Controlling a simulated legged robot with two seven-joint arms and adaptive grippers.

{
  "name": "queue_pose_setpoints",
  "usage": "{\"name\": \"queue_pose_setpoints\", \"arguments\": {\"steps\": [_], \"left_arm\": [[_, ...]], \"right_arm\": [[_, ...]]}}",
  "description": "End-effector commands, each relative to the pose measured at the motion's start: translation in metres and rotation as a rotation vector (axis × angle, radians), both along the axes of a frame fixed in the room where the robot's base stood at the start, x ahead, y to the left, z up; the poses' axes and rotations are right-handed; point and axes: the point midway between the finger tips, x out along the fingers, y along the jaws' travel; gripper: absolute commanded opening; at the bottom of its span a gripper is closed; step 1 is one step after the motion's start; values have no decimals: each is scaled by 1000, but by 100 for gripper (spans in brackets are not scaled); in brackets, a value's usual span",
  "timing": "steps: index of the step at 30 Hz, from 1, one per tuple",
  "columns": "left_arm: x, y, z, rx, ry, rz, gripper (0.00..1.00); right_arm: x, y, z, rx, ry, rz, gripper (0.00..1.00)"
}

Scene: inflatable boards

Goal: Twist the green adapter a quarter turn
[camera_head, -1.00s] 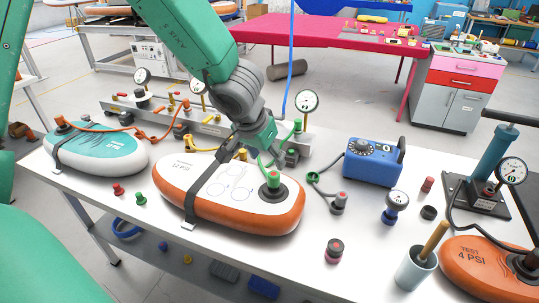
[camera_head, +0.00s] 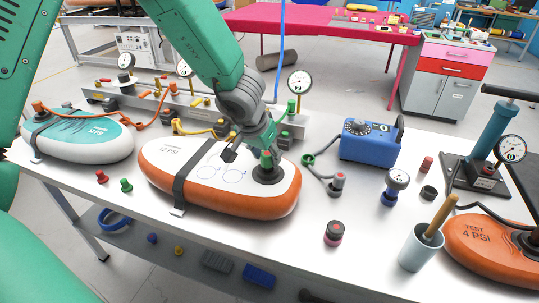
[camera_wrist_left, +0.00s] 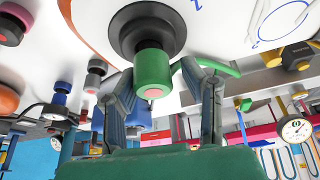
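The green adapter (camera_head: 266,160) stands upright in the black round valve of the orange-and-white board (camera_head: 222,196), near its right end. In the left wrist view the adapter (camera_wrist_left: 152,72) has a pinkish end and a dark ring at its base. My left gripper (camera_head: 250,150) is right at the adapter. In the left wrist view its two fingers (camera_wrist_left: 160,84) stand apart, one on each side of the adapter; a gap shows on the right side. I cannot tell whether the left finger touches. My right gripper is not in view.
A black strap (camera_head: 184,176) crosses the board. A blue box with a dial (camera_head: 367,142), a gauge fitting (camera_head: 394,186) and a cup (camera_head: 421,248) stand to the right. A teal-and-white board (camera_head: 78,138) lies left. A manifold with gauges (camera_head: 205,108) runs behind. The front tabletop is mostly clear.

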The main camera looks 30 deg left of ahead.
Motion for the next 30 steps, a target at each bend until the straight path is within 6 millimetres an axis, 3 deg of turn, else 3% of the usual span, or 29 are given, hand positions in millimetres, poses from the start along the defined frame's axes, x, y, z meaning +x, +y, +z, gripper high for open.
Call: {"name": "queue_pose_setpoints", "arguments": {"steps": [1,2,3,5,6,8,30], "left_arm": [[0,-1,1,4,0,0,13],[0,-2,1,6,0,-1,3],[0,-1,1,8,0,0,0],[0,-2,1,10,0,1,0],[0,-2,1,12,0,2,21],[0,-2,1,11,0,1,3],[0,-3,3,5,0,-187,3]], "right_arm": [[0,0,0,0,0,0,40],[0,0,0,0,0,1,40],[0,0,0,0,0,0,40],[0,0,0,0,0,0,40],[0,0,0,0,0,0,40],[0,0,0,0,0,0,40],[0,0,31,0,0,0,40]]}}
